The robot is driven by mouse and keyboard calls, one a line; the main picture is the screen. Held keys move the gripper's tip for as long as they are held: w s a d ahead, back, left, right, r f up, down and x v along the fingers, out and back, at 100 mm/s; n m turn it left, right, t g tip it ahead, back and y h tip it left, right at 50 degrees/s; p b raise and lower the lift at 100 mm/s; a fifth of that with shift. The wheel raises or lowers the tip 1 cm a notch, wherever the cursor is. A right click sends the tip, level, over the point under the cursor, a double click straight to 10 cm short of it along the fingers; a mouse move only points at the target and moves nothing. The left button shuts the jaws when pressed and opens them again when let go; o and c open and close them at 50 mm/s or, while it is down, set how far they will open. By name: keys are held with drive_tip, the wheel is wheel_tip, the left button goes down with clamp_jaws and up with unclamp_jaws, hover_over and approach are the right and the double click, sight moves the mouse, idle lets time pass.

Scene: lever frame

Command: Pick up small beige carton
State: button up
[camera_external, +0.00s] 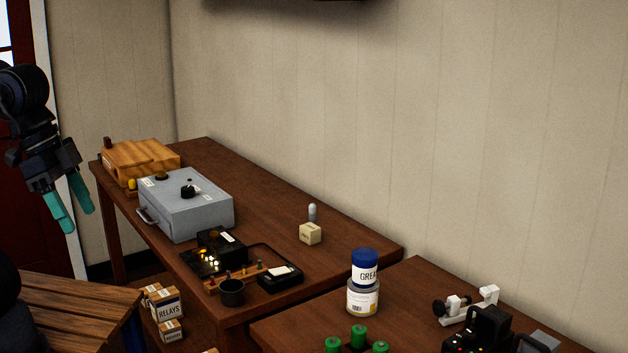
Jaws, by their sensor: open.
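A small beige carton (310,233) sits on the dark wooden table (270,200), right of the grey metal box and near the table's right end. It is upright, with a faint marking on its front. My gripper (72,216) is at the far left, with teal fingers pointing down. It is open and empty, well away from the carton and left of the table. Nothing hides the carton.
A grey metal box (186,208), a wooden box (140,160), a black cup (232,292) and a small grey capsule-shaped object (312,212) stand on the same table. A grease can (364,270) stands on the nearer table. Relay cartons (166,304) lie below.

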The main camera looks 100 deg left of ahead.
drive_tip(key=w+a+r+n+g, duration=0.1)
drive_tip(key=w+a+r+n, duration=0.1)
drive_tip(key=w+a+n, duration=0.5)
drive_tip(key=w+a+r+n, duration=0.1)
drive_tip(key=w+a+r, duration=0.1)
drive_tip(key=w+a, duration=0.6)
drive_tip(key=w+a+f+n+h, duration=0.1)
drive_tip(key=w+a+f+n, duration=0.15)
drive_tip(key=w+a, duration=0.45)
drive_tip(key=w+a+f+n, duration=0.2)
drive_tip(key=w+a+n, duration=0.3)
drive_tip(key=a, duration=0.4)
drive_tip(key=n+h, duration=0.2)
drive_tip(key=n, duration=0.9)
approach(310, 226)
drive_tip(key=shift+m, duration=0.25)
drive_tip(key=x, duration=1)
drive_tip(key=shift+w+d+f, duration=0.1)
drive_tip(key=shift+d+f, duration=0.15)
drive_tip(key=shift+f, duration=0.05)
drive_tip(key=c, duration=1.1)
